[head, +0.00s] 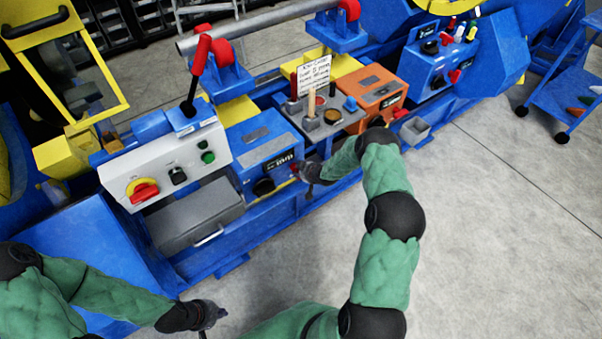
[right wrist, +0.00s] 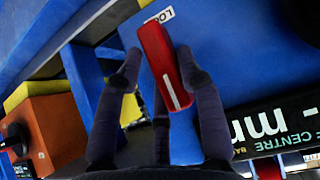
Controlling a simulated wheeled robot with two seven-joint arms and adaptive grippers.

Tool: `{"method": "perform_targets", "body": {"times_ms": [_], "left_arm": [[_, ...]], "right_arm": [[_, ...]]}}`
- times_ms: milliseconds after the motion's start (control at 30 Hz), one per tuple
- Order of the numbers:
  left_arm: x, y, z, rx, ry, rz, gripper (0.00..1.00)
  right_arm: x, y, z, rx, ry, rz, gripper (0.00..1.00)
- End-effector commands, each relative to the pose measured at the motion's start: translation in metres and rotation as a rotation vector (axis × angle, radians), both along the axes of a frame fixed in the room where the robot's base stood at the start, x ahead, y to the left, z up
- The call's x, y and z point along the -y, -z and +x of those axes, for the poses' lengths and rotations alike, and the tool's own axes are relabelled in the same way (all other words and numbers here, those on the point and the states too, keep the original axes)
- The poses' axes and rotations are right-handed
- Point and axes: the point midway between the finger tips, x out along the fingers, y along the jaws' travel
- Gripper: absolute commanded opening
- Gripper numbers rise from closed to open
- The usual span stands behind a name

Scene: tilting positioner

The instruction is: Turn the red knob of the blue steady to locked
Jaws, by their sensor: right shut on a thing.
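The blue steady (head: 262,142) stands in the middle left of the machine bed in the head view, with a black label plate (head: 279,160) on its front. In the right wrist view its blue face (right wrist: 235,50) fills much of the picture. The red knob (right wrist: 157,50) is a long bar with a white line near its lower end. A partly hidden white label starting "LO" (right wrist: 160,15) lies by its upper end. My right gripper (head: 302,172) is shut on the knob, one finger on each side. My left gripper (head: 212,313) hangs over the floor, its fingers unclear.
A grey-white control box (head: 165,160) with a red and yellow switch stands left of the steady. An orange unit (head: 375,90) and a handwritten sign (head: 314,73) are to the right. A blue cart (head: 565,100) is at far right. The floor in front is clear.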

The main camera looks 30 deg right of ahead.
Motion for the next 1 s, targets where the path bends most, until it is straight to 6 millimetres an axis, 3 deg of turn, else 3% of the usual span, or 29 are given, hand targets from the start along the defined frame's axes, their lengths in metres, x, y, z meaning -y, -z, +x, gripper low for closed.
{"method": "perform_targets", "body": {"times_ms": [33, 700, 733, 767, 800, 1000], "left_arm": [[0.0000, 0.0023, 0.0000, 0.000, 0.000, 0.000, 0.00], [0.0000, 0.0047, 0.0000, 0.000, 0.000, 0.000, 0.00], [0.0000, 0.0047, 0.0000, 0.000, 0.000, 0.000, 0.00], [0.0000, 0.0047, 0.0000, 0.000, 0.000, 0.000, 0.00], [0.0000, 0.0047, 0.0000, 0.000, 0.000, 0.000, 0.00], [0.0000, 0.0046, 0.0000, 0.000, 0.000, 0.000, 0.00]], "right_arm": [[-0.0060, 0.0102, -0.0078, -0.023, -0.007, 0.017, 0.05], [-0.0087, 0.0103, -0.0081, -0.028, -0.010, 0.050, 0.05], [-0.0088, 0.0103, -0.0080, -0.028, -0.010, 0.050, 0.43], [-0.0088, 0.0103, -0.0080, -0.028, -0.010, 0.050, 0.52], [-0.0088, 0.0101, -0.0078, -0.027, -0.011, 0.049, 0.57], [-0.0069, 0.0066, -0.0048, -0.019, -0.010, 0.046, 0.57]]}}
